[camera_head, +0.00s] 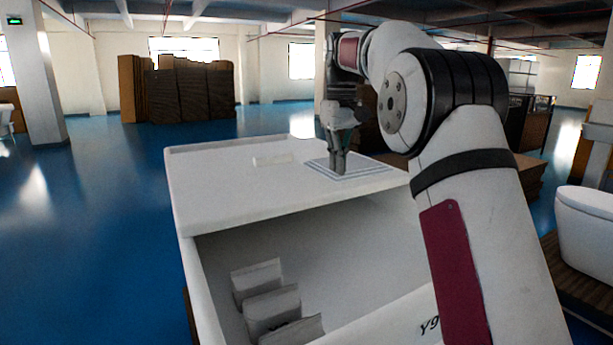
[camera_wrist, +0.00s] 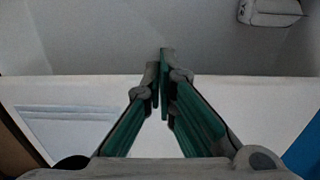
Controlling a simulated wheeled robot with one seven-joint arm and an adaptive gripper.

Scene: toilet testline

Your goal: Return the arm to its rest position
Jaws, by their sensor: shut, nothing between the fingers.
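My arm (camera_head: 470,170) rises from the lower right of the head view and bends over at the top. My gripper (camera_head: 339,170) hangs from it, pointing down, over the white top of a cabinet-like unit (camera_head: 230,190). In the wrist view my gripper (camera_wrist: 160,65) has its green-lined fingers together at the tips, with nothing held. The fingertips appear beyond the front edge of the white top in that view. In the head view they overlap a square outlined panel (camera_head: 365,173); whether they touch it I cannot tell.
Several pale packages (camera_head: 270,308) lie inside the unit's open front; one package (camera_wrist: 270,10) shows in the wrist view. A small pale flat piece (camera_head: 273,160) lies on the top. A white toilet (camera_head: 588,232) stands at right. Blue floor (camera_head: 100,220) is clear at left.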

